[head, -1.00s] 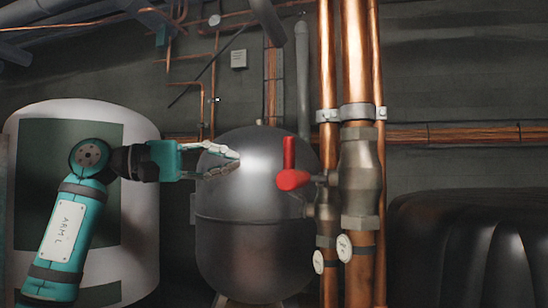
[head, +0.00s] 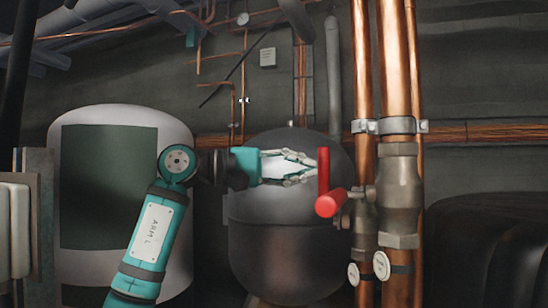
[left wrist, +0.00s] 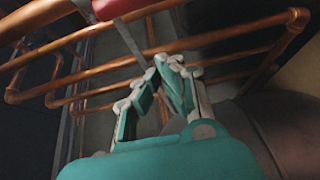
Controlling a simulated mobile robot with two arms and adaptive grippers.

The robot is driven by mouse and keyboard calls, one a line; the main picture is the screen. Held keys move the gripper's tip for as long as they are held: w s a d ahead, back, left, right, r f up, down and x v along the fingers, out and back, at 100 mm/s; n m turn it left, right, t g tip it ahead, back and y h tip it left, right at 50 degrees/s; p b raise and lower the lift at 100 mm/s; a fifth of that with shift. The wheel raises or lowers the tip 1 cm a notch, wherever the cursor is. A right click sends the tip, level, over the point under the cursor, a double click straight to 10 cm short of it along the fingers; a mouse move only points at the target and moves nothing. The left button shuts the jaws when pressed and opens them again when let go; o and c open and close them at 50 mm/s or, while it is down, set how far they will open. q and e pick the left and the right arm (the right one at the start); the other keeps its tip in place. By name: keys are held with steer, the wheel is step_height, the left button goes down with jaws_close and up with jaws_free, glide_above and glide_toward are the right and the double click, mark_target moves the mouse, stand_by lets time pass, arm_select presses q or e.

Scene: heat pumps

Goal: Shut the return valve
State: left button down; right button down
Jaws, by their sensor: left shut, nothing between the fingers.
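A red valve lever (head: 323,170) stands upright from a red hub (head: 330,203), whose stem leads right towards the metal valve body (head: 402,195) on the thick copper pipe. No label naming it as the return valve is readable. My left gripper (head: 312,168) comes in from the left, shut and empty, its fingertips right beside the upper part of the lever. I cannot tell whether they touch. In the left wrist view the shut fingertips (left wrist: 166,62) point up, and part of a red bar (left wrist: 118,8) shows at the top edge. My right gripper is not in view.
A dark round tank (head: 285,245) stands behind the lever. A white cylinder (head: 178,190) stands further left. Vertical copper pipes (head: 396,60) with round dials (head: 381,265) stand close on the right. A dark ribbed tank (head: 490,245) fills the lower right.

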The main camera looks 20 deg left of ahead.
arm_select(q)
steer(key=s+d, duration=0.1)
steer(key=s+d+p, duration=0.1)
steer(key=s, duration=0.1)
steer(key=shift+s, duration=0.1)
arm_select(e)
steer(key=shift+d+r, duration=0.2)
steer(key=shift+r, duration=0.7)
arm_select(q)
steer(key=shift+d, duration=0.1)
steer(key=shift+s+m+b, duration=0.25)
steer(key=shift+m+b, duration=0.05)
steer(key=shift+b, duration=0.1)
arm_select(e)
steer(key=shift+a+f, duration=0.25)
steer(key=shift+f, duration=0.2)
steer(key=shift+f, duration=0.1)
arm_select(q)
steer(key=shift+s+m+h+b, duration=0.2)
steer(key=shift+m+h+b, duration=0.2)
steer(key=shift+b, duration=0.1)
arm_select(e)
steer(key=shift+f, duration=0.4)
